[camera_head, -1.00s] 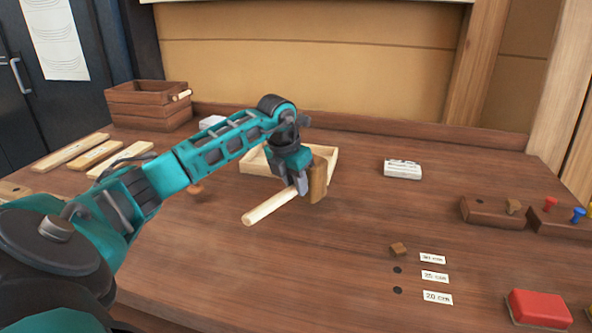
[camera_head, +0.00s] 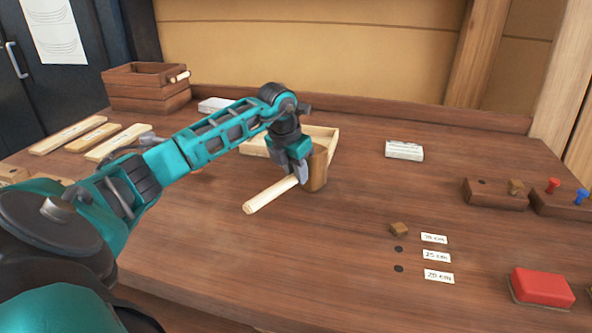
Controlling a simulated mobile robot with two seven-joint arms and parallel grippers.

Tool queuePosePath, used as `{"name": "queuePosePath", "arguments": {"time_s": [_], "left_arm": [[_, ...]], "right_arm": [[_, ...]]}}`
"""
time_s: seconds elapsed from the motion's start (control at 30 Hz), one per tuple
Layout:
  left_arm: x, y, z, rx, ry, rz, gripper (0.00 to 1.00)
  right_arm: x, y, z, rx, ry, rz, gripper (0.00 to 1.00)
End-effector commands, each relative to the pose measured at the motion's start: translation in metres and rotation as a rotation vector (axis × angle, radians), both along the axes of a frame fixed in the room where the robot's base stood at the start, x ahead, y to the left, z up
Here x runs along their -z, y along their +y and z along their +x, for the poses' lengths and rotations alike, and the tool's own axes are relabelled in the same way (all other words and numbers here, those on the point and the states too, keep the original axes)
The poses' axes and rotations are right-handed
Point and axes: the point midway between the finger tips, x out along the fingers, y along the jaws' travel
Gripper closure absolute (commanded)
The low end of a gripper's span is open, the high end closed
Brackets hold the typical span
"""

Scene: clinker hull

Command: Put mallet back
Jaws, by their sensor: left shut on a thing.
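The mallet has a pale round handle (camera_head: 268,195) and a brown wooden head (camera_head: 317,170). My left gripper (camera_head: 300,178) is shut on the mallet's handle close to the head. The handle points toward the lower left. The head stands in front of a shallow pale wooden tray (camera_head: 325,140), whose near part is hidden by my arm and the mallet. I cannot tell whether the mallet touches the table. My right gripper is not in view.
A brown crate (camera_head: 148,100) stands at the back left, near several pale wooden strips (camera_head: 68,138). A white block (camera_head: 404,151) lies right of the tray. The middle table (camera_head: 340,240) is clear.

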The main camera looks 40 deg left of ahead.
Motion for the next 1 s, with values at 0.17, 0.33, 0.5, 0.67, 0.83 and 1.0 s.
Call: {"name": "queuePosePath", "arguments": {"time_s": [0.17, 0.33, 0.5, 0.67, 0.83, 1.0], "left_arm": [[0.003, 0.000, 0.000, -0.001, -0.003, 0.000, 1.00], [0.003, 0.000, 0.000, -0.001, -0.002, 0.000, 0.65], [0.004, 0.000, 0.000, 0.000, -0.001, 0.000, 0.48], [0.004, 0.000, 0.000, 0.000, 0.000, 0.000, 0.46], [-0.002, 0.000, 0.000, 0.000, 0.002, 0.001, 0.46], [-0.025, 0.000, 0.000, 0.001, 0.002, 0.001, 0.46]], "right_arm": [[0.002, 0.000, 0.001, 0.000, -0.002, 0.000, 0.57], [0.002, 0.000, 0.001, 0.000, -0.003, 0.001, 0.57], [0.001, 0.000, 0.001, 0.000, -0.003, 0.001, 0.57], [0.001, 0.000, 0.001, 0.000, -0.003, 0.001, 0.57], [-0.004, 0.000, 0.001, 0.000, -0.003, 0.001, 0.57], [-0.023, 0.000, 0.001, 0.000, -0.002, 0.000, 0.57]]}}
